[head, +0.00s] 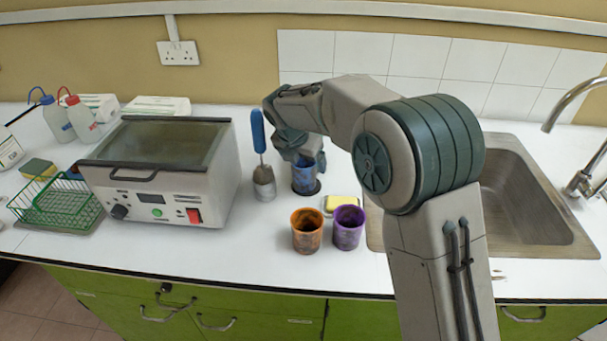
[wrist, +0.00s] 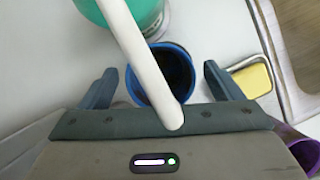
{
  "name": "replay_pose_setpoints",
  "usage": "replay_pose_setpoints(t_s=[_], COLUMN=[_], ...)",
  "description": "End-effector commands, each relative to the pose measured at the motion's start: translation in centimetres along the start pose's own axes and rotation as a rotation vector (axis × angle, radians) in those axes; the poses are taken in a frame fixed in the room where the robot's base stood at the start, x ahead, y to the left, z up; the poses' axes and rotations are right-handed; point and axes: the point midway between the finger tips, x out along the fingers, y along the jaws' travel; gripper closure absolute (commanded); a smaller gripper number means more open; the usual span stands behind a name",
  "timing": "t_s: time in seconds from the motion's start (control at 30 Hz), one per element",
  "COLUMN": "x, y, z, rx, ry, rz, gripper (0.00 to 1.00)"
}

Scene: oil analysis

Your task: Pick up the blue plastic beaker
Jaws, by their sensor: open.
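The blue plastic beaker (head: 306,180) stands upright on the white bench, left of my arm, with its upper part partly covered by my gripper (head: 300,158). In the wrist view the round blue rim of the beaker (wrist: 181,50) and its dark inside show between my two fingers. My gripper (wrist: 162,82) is open, with one finger on each side of the beaker and a gap visible on both sides. I cannot tell how far the fingertips reach down beside it.
An orange beaker (head: 306,231) and a purple beaker (head: 348,228) stand in front, near a yellow sponge (head: 341,202). A metal cup (head: 264,184) with a blue-handled tool is close left. A water bath (head: 165,170) stands further left; a sink (head: 530,200) lies right. A pale rod (wrist: 145,60) crosses the wrist view.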

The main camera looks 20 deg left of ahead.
Motion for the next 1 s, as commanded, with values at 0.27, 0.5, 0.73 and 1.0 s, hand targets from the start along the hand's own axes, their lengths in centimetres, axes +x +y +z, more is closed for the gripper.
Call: replay_pose_setpoints(t_s=[0.27, 0.5, 0.73, 1.0], x=[0.91, 0.89, 0.86, 0.7], y=[-0.02, -0.02, -0.02, -0.03], z=[0.0, 0.0, 0.0, 0.09], rx=[0.0, 0.0, 0.0, 0.001], ry=[0.0, 0.0, 0.0, 0.0], rz=[0.0, 0.0, 0.0, 0.0], gripper=[0.14, 0.61, 0.65, 0.65])
